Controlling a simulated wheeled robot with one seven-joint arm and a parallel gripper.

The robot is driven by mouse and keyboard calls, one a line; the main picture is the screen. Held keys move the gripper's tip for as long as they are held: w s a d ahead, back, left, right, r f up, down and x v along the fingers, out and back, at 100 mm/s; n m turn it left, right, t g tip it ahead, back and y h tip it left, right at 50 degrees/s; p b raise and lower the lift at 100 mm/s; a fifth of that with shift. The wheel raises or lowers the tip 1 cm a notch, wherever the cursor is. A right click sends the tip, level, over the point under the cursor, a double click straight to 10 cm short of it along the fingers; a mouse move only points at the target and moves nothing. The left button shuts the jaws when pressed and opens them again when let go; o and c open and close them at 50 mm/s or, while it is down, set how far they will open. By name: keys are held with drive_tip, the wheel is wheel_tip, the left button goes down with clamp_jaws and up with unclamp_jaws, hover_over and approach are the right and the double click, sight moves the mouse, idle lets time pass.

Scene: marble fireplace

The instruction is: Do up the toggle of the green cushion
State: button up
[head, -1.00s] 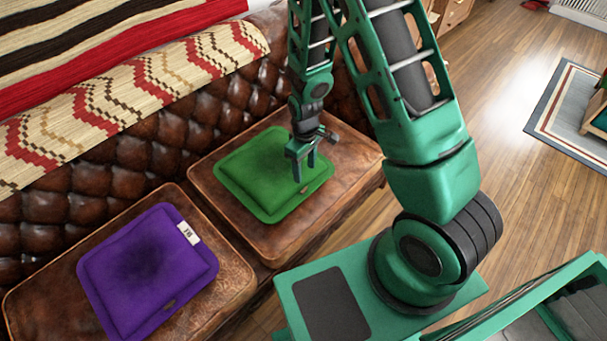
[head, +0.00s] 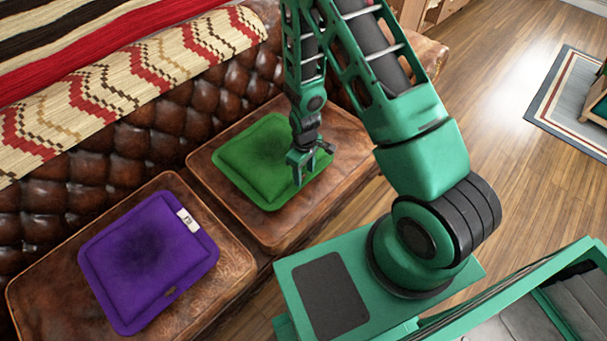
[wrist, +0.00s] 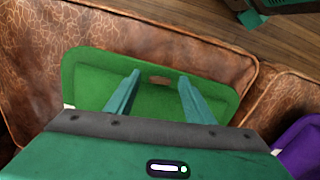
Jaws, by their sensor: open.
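The green cushion (head: 258,153) lies flat on the right-hand brown leather seat in the head view. It also shows below my gripper in the wrist view (wrist: 150,80). Its toggle (wrist: 159,79), a small brown piece near the cushion's edge, shows between and beyond my two fingertips in the wrist view. In the head view my gripper hides the toggle. My gripper (head: 305,175) is over the cushion's near right part, fingers pointing down. In the wrist view my gripper (wrist: 158,83) is open with nothing between its fingers. I cannot tell whether the fingertips touch the cushion.
A purple cushion (head: 145,262) with a white label (head: 188,220) lies on the left-hand seat. The tufted sofa back (head: 150,150) rises behind, with a patterned blanket (head: 90,110) over it. Wooden floor (head: 490,130) is open to the right, with a rug beyond.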

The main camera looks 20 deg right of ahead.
sight(304, 177)
drive_tip(key=shift+f, duration=0.6)
drive_tip(key=shift+c, duration=0.5)
drive_tip(key=c, duration=0.9)
drive_tip(key=shift+n, duration=0.8)
drive_tip(key=shift+c, duration=0.2)
drive_tip(key=o, duration=1)
drive_tip(key=shift+o, duration=0.2)
wheel_tip(304, 177, up, 11)
